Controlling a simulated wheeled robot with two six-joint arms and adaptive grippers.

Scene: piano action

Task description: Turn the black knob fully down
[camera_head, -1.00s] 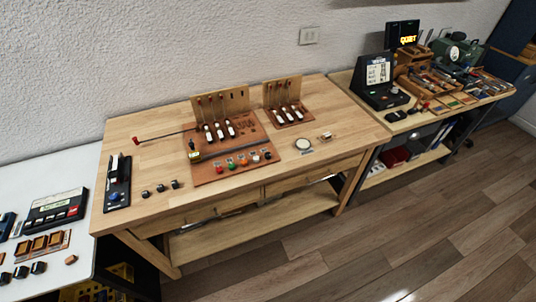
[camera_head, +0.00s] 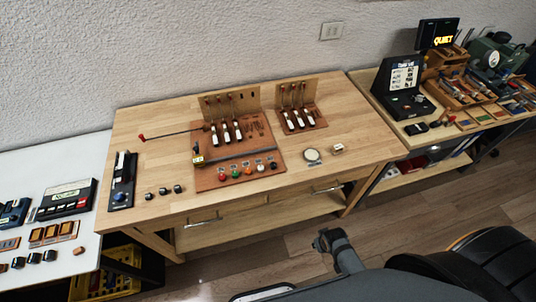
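A brown board (camera_head: 208,182) lies on the wooden workbench, with a row of small coloured knobs along its front edge. The black knob (camera_head: 273,163) is at the right end of this row, right of the red, orange and green ones. It is too small to tell which way it is turned. A dark end piece of my arm, seemingly my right gripper (camera_head: 329,240), shows at the bottom, in front of the bench and well apart from the knob. I cannot tell whether its fingers are open. My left gripper is not in view.
Small black knobs (camera_head: 163,190) and a black device (camera_head: 122,182) sit left of the board. A round dial (camera_head: 312,156) lies to its right. Upright wooden racks with white-tipped levers stand behind. A white table (camera_head: 55,165) is at left, another loaded bench at right.

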